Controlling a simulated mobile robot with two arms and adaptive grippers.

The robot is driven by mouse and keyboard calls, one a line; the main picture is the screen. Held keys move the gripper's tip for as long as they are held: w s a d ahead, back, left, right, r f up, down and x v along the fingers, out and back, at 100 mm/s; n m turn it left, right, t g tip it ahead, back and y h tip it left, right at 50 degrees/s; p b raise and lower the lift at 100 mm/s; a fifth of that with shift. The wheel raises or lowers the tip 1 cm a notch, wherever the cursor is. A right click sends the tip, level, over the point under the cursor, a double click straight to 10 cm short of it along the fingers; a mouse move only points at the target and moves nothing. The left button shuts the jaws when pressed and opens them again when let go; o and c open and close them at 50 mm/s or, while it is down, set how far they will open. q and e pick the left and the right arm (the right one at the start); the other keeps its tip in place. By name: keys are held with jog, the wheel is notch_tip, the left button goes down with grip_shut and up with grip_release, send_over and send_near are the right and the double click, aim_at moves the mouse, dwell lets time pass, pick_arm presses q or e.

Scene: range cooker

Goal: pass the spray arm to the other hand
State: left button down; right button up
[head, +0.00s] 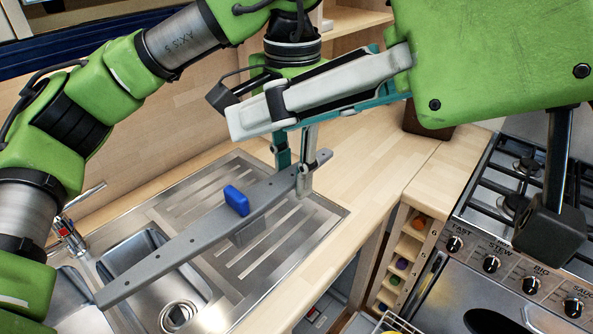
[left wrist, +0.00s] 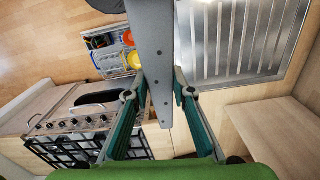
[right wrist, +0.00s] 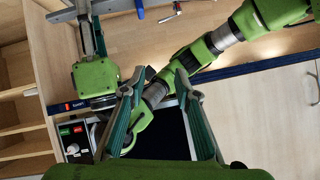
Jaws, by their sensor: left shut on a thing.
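The spray arm (head: 190,238) is a long grey bar with a blue piece (head: 236,200) on its top near the middle. It hangs in the air over the sink and drainer, tilted down to the left in the head view. My left gripper (head: 297,168) is shut on its right end. In the left wrist view the bar (left wrist: 150,45) runs up between the fingers (left wrist: 160,95). My right gripper (head: 248,112) is just above and left of my left fingers in the head view. Its fingers (right wrist: 158,80) stand apart with nothing between them in the right wrist view.
A steel sink with drainer (head: 330,212) lies below, with a tap (head: 70,236) at the left. A wooden worktop (head: 385,150) and a range cooker (head: 480,262) are to the right. A rack with coloured items (head: 405,250) stands between them.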

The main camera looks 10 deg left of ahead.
aim_at(247, 197)
pick_arm(q)
jog(key=shift+s+d, duration=0.1)
jog(key=shift+d, duration=0.05)
pick_arm(e)
jog(key=w+a+f+h, duration=0.1)
jog(key=a+f, duration=0.1)
jog(key=f, duration=0.3)
jog(key=w+a+f+n+h, duration=0.1)
jog(key=w+a+f, duration=0.1)
jog(key=f, duration=0.3)
jog(key=w+a+f+h, duration=0.1)
jog(key=w+a+f, duration=0.1)
jog(key=f, duration=0.3)
jog(key=shift+n, duration=0.3)
pick_arm(q)
jog(key=shift+r, duration=0.1)
pick_arm(e)
jog(key=shift+s, duration=0.1)
grip_shut()
pick_arm(q)
jog(key=c, duration=1.7)
grip_release()
pick_arm(e)
jog(key=shift+r, duration=0.1)
